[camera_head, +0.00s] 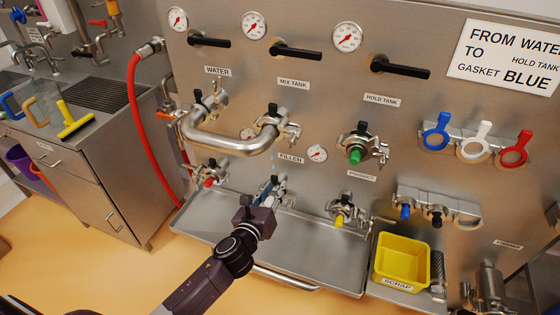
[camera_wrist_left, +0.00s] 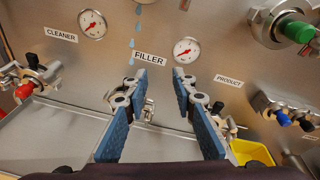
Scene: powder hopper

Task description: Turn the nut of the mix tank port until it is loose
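The mix tank port (camera_head: 287,133) is on the steel panel under the MIX TANK label, with a clamp and a black nut (camera_head: 272,109). A bent steel pipe (camera_head: 228,146) joins it to the water port (camera_head: 207,103). Drops fall below the mix tank port; blue drops (camera_wrist_left: 132,43) also show in the left wrist view. My left gripper (camera_head: 268,187) is below the port, in front of the filler area and apart from the nut. In the left wrist view its blue-padded fingers (camera_wrist_left: 160,82) are open with nothing gripped. The mix tank nut is outside that view. My right gripper is not in view.
A steel drip tray (camera_head: 220,231) runs below the ports. The hold tank port with a green cap (camera_head: 356,155) is to the right. A yellow scrap bin (camera_head: 402,258) stands lower right. Black valve handles (camera_head: 297,51) stick out above. A red hose (camera_head: 139,125) hangs at left.

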